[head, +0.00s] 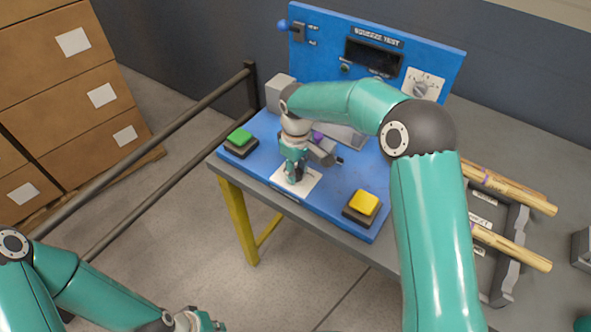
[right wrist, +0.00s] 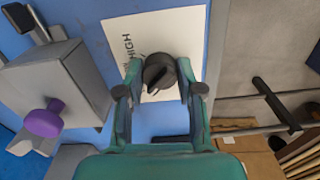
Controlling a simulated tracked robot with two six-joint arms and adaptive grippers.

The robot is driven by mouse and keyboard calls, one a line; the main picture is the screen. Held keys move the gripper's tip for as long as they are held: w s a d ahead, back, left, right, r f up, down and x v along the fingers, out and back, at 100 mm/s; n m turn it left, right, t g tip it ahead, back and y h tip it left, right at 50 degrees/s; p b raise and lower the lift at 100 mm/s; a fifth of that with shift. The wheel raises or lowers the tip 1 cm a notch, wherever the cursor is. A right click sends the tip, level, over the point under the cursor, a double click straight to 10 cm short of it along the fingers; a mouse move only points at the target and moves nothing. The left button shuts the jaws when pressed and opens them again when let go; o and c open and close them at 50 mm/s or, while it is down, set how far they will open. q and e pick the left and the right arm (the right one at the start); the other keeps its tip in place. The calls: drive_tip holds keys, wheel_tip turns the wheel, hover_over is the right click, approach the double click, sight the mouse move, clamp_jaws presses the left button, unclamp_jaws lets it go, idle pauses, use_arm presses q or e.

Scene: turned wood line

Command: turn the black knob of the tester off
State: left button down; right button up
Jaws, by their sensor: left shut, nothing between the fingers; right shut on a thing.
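The black knob (right wrist: 158,75) sits on a white card with the word HIGH in the right wrist view. The tester has a blue base (head: 335,205) and an upright blue panel (head: 330,37) marked SQUEEZE TEST. My right gripper (head: 293,178) reaches down to the white card (head: 309,182) at the base's front; in the right wrist view, its fingers (right wrist: 160,88) are shut on the knob, one on each side. In the head view the gripper hides the knob. My left gripper (head: 198,322) is at the bottom edge, partly cut off, shut and empty, away from the tester.
A green button (head: 239,137) and a yellow button (head: 364,203) flank the card. A grey block with a purple knob (right wrist: 43,120) stands close by. Wooden turned pieces (head: 512,246) lie in a rack at right. A dark rail (head: 165,180) and boxes stand left.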

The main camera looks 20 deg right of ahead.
sight(297, 170)
drive_tip(key=o, duration=1.1)
drive_tip(key=shift+o, duration=0.2)
wheel_tip(297, 170, up, 12)
idle(0.3)
